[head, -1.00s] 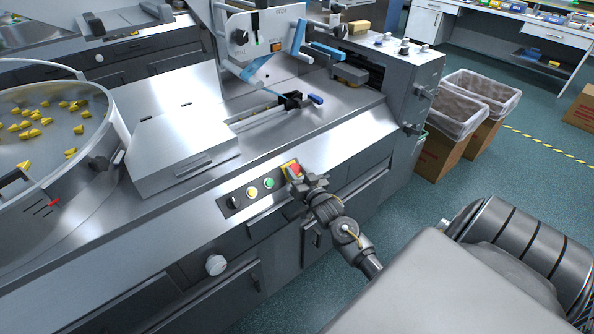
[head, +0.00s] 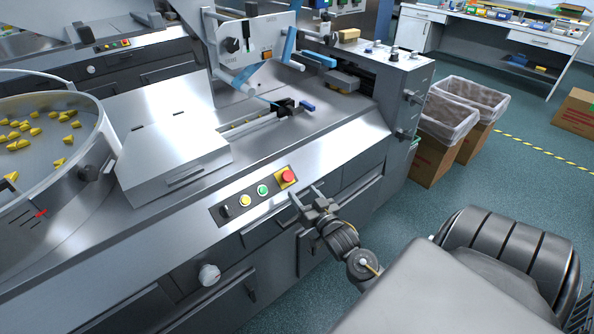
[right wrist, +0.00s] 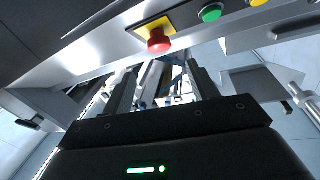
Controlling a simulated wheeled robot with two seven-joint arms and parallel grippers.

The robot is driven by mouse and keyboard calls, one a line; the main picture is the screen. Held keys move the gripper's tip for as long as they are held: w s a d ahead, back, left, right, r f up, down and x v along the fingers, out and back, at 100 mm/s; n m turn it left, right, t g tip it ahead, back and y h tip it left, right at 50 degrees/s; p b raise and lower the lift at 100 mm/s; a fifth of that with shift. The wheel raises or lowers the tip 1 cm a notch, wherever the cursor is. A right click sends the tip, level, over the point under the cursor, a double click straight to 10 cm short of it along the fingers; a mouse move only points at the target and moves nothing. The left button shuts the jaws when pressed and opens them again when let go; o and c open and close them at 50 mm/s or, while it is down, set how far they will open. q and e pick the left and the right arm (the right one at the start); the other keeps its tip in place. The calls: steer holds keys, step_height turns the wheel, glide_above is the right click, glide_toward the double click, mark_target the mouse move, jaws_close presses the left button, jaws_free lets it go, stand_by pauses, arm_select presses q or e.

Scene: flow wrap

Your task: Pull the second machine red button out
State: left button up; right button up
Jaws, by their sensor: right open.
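The red button (head: 288,176) sits on a yellow square plate at the right end of the control panel on the near machine's front. It also shows in the right wrist view (right wrist: 158,42), standing out from its plate. My right gripper (head: 306,193) is open and empty, just below and right of the button in the head view, apart from it. In the right wrist view its two fingers (right wrist: 163,85) point toward the panel, with the button above the gap between them. My left gripper is not in view.
Beside the red button are a green button (head: 263,190), a yellow button (head: 245,200) and a black switch (head: 225,211). A round bowl (head: 100,140) with yellow pieces is at left. Lined bins (head: 447,122) stand right of the machine.

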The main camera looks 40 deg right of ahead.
steer(key=shift+v, duration=1.15)
steer(key=s+a+f+n+g+y, duration=0.1)
steer(key=s+a+f+g, duration=0.2)
steer(key=f, duration=0.8)
steer(key=s+f+n+g, duration=0.15)
steer(key=s+f, duration=0.25)
steer(key=f, duration=0.7)
steer(key=s+a+f+n+g+y, duration=0.15)
steer(key=s+f+g, duration=0.25)
steer(key=f, duration=0.6)
steer(key=s+a+f+n+g, duration=0.1)
steer(key=s+a+f+g, duration=0.1)
steer(key=s+f, duration=0.4)
steer(key=s+a+f+n+g+y, duration=0.1)
steer(key=s+a+f+g, duration=0.2)
steer(key=s, duration=1)
steer(key=s+a+f+g, duration=0.3)
steer(key=s+a+f, duration=0.3)
steer(key=s+f, duration=0.3)
steer(key=shift+s+n, duration=0.4)
steer(key=shift+s, duration=0.5)
